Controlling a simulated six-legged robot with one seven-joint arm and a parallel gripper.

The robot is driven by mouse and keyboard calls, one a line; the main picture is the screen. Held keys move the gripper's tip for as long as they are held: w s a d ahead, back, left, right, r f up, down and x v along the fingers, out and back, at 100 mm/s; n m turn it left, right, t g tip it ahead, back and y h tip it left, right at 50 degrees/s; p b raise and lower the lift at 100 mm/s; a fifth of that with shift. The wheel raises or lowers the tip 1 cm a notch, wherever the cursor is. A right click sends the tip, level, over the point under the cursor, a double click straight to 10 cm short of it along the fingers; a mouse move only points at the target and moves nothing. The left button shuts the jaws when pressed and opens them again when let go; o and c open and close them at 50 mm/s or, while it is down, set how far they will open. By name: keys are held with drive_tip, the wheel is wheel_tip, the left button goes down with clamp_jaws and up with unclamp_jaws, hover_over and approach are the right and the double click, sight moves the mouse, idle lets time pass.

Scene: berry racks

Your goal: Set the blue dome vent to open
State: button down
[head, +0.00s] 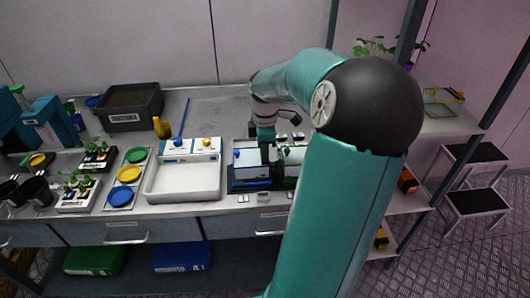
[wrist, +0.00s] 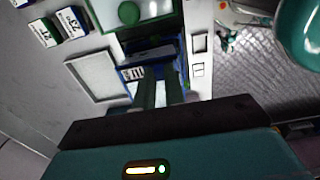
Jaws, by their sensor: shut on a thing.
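The blue dome vent (head: 250,183) is a clear-sided box with a dark blue base on the bench, just left of my arm in the head view. In the wrist view its blue frame (wrist: 128,72) shows around my fingertips. My gripper (wrist: 160,88) points down at it and is shut on a part of it; the fingers hide which part, and the vent's setting cannot be read. In the head view my gripper (head: 266,152) is at the blue dome's right side.
A similar dome with a green knob (wrist: 128,13) stands close beside it. A white tray (head: 183,197) with a blue and a yellow knob behind is to the left. Small switch plates (head: 263,198) sit at the bench front.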

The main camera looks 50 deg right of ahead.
drive_tip(key=shift+w+d+f, duration=0.1)
drive_tip(key=shift+w+d, duration=0.85)
drive_tip(key=shift+d, duration=0.05)
drive_tip(key=c, duration=1.4)
unclamp_jaws()
drive_tip(key=shift+c, duration=0.2)
wheel_tip(320, 180, up, 14)
